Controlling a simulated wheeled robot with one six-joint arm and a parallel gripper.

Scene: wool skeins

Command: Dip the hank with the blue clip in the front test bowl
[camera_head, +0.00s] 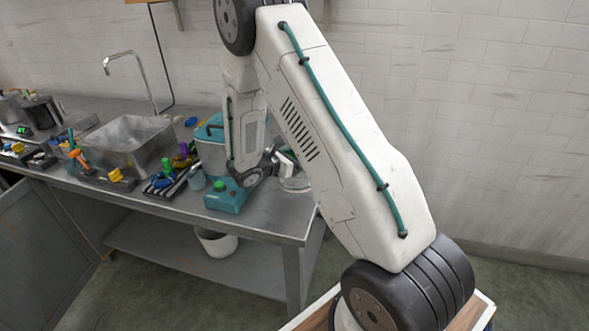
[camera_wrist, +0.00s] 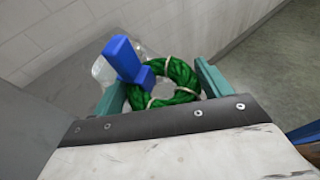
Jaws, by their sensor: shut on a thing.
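In the wrist view a ring-shaped green hank (camera_wrist: 181,72) with pale ties carries a blue clip (camera_wrist: 123,57) on its left side. My gripper (camera_wrist: 160,86) has its teal fingers on either side of the hank and is shut on it. A clear glass bowl (camera_wrist: 102,70) shows partly behind the clip. In the head view a clear bowl (camera_head: 296,184) stands near the right end of the bench, partly hidden by my arm. The hank and fingertips are not clearly visible there. I cannot tell which bowl is the front one.
The grey bench (camera_head: 268,220) holds a metal basin (camera_head: 120,150), a teal box with a green button (camera_head: 226,196), a teal-lidded container (camera_head: 211,150) and a tray of clips (camera_head: 170,185). A white bucket (camera_head: 216,243) stands below. A tiled wall closes the back.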

